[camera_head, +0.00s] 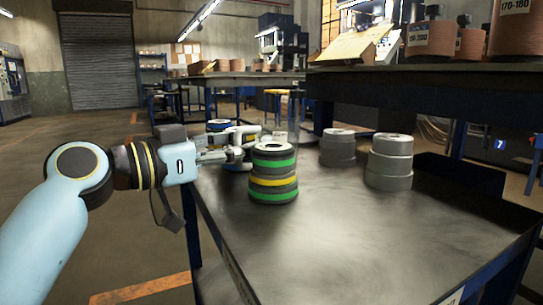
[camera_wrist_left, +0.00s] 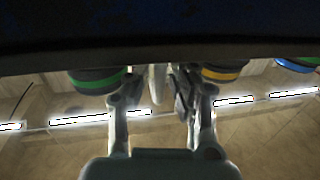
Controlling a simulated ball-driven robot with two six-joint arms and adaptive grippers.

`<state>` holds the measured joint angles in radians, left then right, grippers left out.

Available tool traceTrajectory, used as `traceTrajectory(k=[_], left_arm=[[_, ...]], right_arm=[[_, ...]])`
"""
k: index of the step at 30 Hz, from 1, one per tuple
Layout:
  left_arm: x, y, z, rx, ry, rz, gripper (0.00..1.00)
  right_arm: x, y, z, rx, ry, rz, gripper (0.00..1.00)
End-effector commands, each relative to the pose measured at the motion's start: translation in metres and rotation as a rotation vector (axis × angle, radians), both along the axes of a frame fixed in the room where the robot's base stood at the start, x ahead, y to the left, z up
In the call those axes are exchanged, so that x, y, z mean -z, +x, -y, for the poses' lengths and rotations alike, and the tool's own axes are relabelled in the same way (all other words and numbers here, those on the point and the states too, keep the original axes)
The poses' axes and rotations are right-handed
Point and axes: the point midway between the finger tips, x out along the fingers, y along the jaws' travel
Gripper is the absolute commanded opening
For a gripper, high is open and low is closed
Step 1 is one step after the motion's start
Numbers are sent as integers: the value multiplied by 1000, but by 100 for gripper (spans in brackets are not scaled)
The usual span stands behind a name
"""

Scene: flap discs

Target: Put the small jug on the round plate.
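I cannot make out a small jug or a round plate in either view. My left gripper (camera_head: 242,146) reaches in over the near table's left edge, beside a stack of dark discs with green and yellow rims (camera_head: 273,174). Its fingers look apart in the left wrist view (camera_wrist_left: 157,82). A pale narrow shape (camera_wrist_left: 157,88) shows between them; I cannot tell what it is or whether it is touched. A blue-rimmed stack (camera_head: 219,125) stands behind the gripper, partly hidden by it. My right gripper is not in view.
Two plain grey stacks (camera_head: 390,162) (camera_head: 338,147) stand farther right on the table (camera_head: 340,235). The table's front and middle are clear. A dark shelf (camera_head: 420,82) with cartons and large copper-coloured rolls (camera_head: 431,38) overhangs behind. Benches stand beyond.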

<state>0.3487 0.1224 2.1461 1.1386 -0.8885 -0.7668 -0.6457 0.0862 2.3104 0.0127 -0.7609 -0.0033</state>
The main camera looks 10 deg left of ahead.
Motion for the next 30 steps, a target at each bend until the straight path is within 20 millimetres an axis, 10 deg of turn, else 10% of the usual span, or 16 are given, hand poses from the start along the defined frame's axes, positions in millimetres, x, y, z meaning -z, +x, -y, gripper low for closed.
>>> traceTrajectory(k=[9,30], left_arm=[[0,0,0,0,0,0,1],[-3,0,0,0,0,1,0]], right_arm=[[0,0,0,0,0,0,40],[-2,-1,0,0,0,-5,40]])
